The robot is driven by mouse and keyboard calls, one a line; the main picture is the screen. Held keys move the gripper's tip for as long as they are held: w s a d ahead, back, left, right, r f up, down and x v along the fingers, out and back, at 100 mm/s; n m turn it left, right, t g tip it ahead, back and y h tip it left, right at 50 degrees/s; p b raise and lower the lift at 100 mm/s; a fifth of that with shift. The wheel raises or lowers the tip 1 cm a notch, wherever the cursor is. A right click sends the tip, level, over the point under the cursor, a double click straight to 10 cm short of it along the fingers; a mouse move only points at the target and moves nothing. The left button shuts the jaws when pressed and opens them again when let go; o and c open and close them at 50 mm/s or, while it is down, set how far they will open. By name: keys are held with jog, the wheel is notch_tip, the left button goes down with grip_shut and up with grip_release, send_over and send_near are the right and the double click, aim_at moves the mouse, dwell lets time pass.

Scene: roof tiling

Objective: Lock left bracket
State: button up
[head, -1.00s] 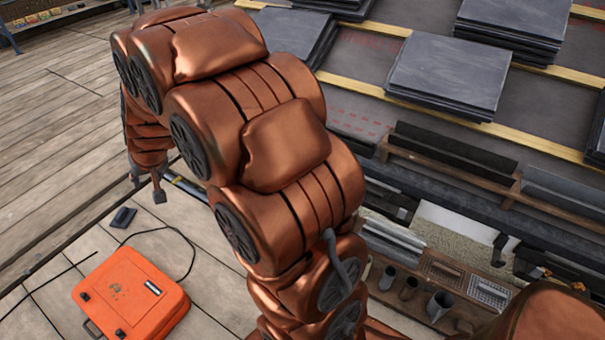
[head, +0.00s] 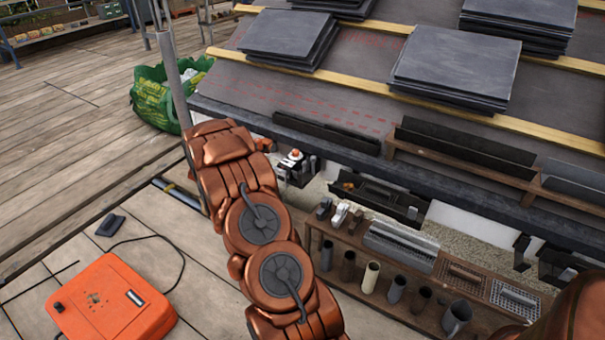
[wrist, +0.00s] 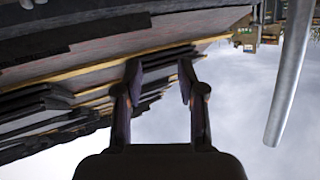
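A dark bracket-like fitting (head: 297,168) with a white and orange part sits at the left of the white board under the roof edge in the head view. I cannot tell whether it is the left bracket or whether it is locked. Another dark bracket (head: 521,252) hangs farther right on the board. My gripper (wrist: 160,72) shows in the wrist view with its two fingers apart and nothing between them. No bracket is clear in the wrist view, which shows roof and sky upside down.
A wooden rack (head: 350,245) with cups and trays stands below the roof edge. Slate stacks (head: 455,65) lie on the roof. A metal pole (head: 172,80) and a green bag (head: 155,97) stand left of it. An orange case (head: 110,300) lies on the planks.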

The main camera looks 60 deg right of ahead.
jog(key=s+d+f+m+g+h+b, duration=0.2)
jog(key=s+d+f, duration=0.3)
jog(key=d+f, duration=0.15)
jog(key=m+g+h+b, duration=0.2)
jog(key=g+h+b, duration=0.1)
jog(key=g, duration=0.1)
send_near(303, 164)
jog(key=d, duration=0.3)
jog(key=shift+w+d+b, duration=0.15)
jog(key=shift+d+b, duration=0.4)
jog(key=shift+d, duration=1.2)
jog(key=shift+w+d+b, duration=0.2)
jog(key=shift+d+b, duration=0.35)
jog(key=shift+d, duration=1.2)
grip_shut()
